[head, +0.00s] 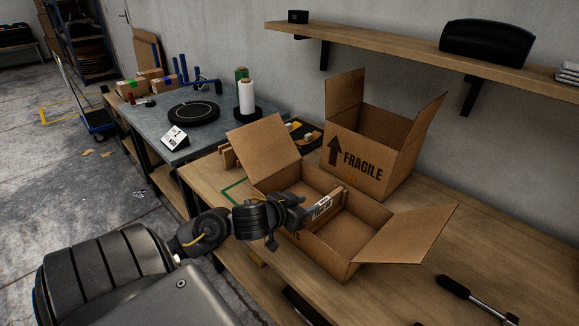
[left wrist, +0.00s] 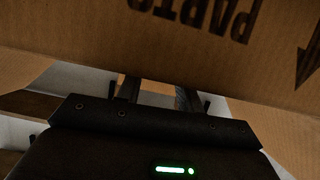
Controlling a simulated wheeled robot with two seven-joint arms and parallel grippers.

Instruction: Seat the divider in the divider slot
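A low open cardboard box (head: 345,262) stands on the wooden bench with its flaps folded out. A thin cardboard divider (head: 338,200) with a pale label is inside it, running across the box. Its lower edge and the slot are hidden, so I cannot tell whether it is seated. My left gripper (head: 303,208) reaches over the box's near-left wall, at the divider's near end. In the left wrist view, its two fingers (left wrist: 157,92) stand apart just past the rim of the wall printed PARTS (left wrist: 205,15). Contact with the divider is unclear. My right gripper is out of view.
A taller FRAGILE box (head: 365,150) stands close behind. A black-handled tool (head: 470,292) lies at the bench's right. A wall shelf (head: 400,55) runs above. A grey table (head: 180,112) with a dark round plate and film rolls is at the left. The right bench is mostly clear.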

